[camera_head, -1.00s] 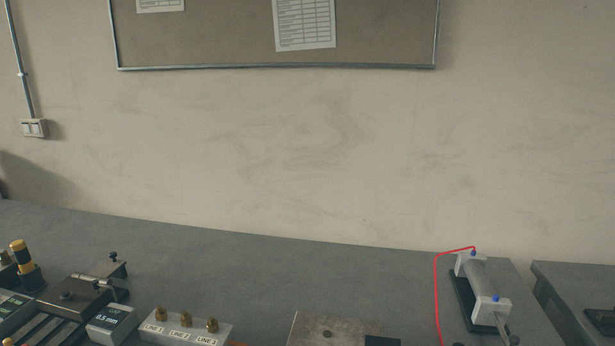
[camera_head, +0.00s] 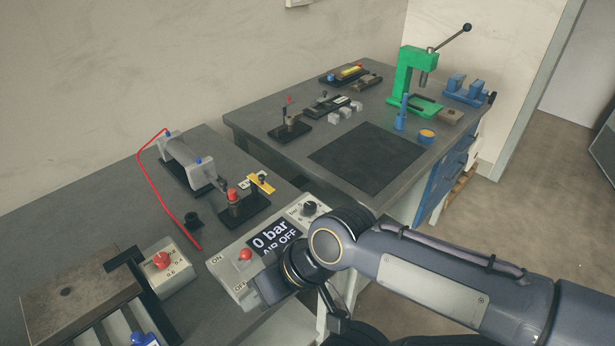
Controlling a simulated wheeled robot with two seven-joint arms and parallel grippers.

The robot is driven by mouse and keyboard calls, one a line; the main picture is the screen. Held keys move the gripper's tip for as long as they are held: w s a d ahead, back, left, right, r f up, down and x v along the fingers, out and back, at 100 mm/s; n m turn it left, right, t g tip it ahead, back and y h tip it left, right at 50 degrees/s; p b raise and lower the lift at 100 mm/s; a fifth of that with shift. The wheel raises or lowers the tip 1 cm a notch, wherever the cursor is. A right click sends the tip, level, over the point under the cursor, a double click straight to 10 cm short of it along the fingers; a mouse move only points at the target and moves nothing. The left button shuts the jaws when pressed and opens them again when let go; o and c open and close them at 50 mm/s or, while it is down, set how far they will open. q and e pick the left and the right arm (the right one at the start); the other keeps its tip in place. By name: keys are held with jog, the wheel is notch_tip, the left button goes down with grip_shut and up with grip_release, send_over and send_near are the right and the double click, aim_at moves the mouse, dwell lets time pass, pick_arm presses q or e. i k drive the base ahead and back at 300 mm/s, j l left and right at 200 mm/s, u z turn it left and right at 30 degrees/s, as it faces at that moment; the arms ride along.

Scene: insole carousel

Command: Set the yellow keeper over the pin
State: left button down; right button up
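A yellow keeper (camera_head: 262,183) lies flat beside a red-knobbed fixture on a black base (camera_head: 243,207), in the middle of the head view. A dark round part shows near its yellow end; I cannot tell whether this is the pin or whether the keeper sits over it. My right arm comes in from the right. My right gripper (camera_head: 272,286) is at the front of the air control box, below and apart from the keeper. Its fingers are mostly hidden by the wrist, so its opening does not show. My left gripper is out of view.
The air control box (camera_head: 225,267) reads 0 bar, AIR OFF. A grey cylinder (camera_head: 187,160) with a red hose (camera_head: 150,185) lies behind the fixture. A second table (camera_head: 260,122) holds a green press (camera_head: 405,72) and a bare black mat (camera_head: 367,157).

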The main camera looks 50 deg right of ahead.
aim_at(260, 179)
jog(key=l+z, duration=0.1)
jog(key=z, duration=0.3)
jog(key=l+z, duration=0.15)
jog(key=z, duration=0.2)
jog(key=l+z, duration=0.15)
jog(key=z, duration=0.25)
jog(key=k, duration=0.05)
